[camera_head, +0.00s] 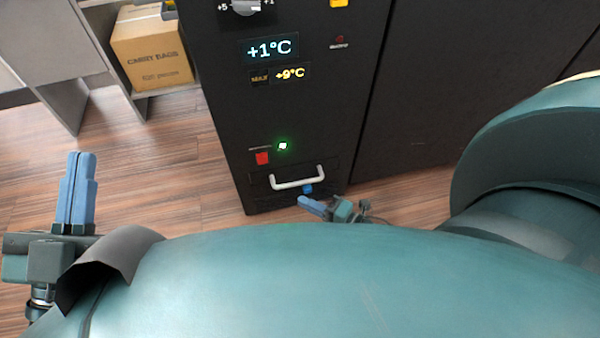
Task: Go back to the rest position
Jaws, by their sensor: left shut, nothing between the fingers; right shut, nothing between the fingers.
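My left gripper (79,162) is at the left of the view, above the wooden floor. Its blue fingers are pressed together and point up in the picture, with nothing between them. My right gripper (303,202) is in the lower middle, just below the white handle of the black cabinet. Its blue fingers are shut and empty, pointing left; whether it touches the cabinet front I cannot tell. My own teal body and arm links fill the bottom and right and hide most of the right arm.
The black cabinet (225,120) has displays, a knob, a lit green light and a white handle (297,183). A cardboard box (150,48) sits on a grey shelf at upper left. The wooden floor (150,170) is clear between my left gripper and the cabinet.

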